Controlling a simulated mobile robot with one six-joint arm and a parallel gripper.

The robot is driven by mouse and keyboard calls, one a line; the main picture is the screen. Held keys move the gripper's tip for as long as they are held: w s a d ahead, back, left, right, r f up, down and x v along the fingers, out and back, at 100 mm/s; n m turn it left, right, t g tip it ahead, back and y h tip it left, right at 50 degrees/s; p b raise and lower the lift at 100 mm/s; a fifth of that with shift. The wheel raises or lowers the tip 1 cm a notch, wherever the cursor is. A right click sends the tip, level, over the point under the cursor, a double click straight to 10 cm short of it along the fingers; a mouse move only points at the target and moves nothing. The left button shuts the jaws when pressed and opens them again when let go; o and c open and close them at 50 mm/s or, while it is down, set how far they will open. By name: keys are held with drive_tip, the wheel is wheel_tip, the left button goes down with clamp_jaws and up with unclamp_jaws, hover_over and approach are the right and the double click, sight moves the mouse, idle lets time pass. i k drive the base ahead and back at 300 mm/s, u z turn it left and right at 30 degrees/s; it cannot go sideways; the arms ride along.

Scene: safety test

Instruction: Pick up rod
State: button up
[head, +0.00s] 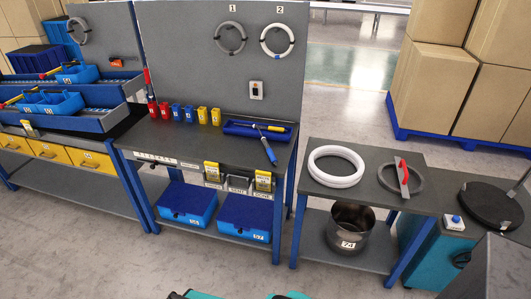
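A slim blue rod-like piece (266,148) with a pale upper part lies on the grey workbench (200,145), at its right side. Its upper end reaches to the shallow blue tray (235,128), and its lower end is near the bench's front edge. A yellow-ended stick (276,129) lies in that tray. A thin red upright piece (149,82) stands at the bench's left edge. I cannot tell for sure which of these is the rod. My gripper is not visible.
A lower table (370,205) at right carries a white ring (335,179) and a grey ring with a red handle (402,175). Open floor lies in front.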

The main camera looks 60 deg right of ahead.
sight(273, 158)
drive_tip(key=z, duration=0.1)
drive_tip(key=i, duration=0.95)
drive_tip(key=u, duration=0.05)
